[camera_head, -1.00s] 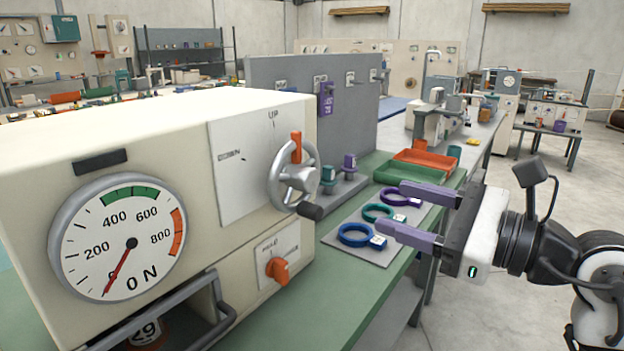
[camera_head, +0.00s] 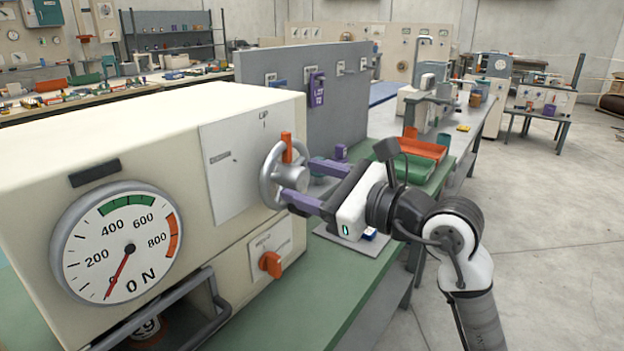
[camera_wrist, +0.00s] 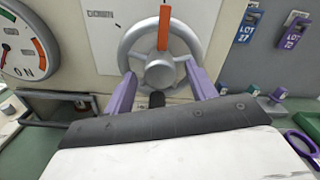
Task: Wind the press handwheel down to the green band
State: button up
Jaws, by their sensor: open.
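The grey press handwheel (camera_head: 273,180) with an orange marker (camera_head: 286,147) at its top is on the right part of the cream press front. My gripper (camera_head: 305,184) is open, its purple fingers pointing at the wheel's hub and lower rim.
An orange knob (camera_head: 271,264) is below the wheel, and a grey bar handle (camera_head: 165,308) is at the press's lower front. A grey panel (camera_head: 300,100) stands behind. Green (camera_head: 407,168) and orange (camera_head: 422,149) trays sit on the bench. The floor at right is clear.

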jog(key=c, duration=1)
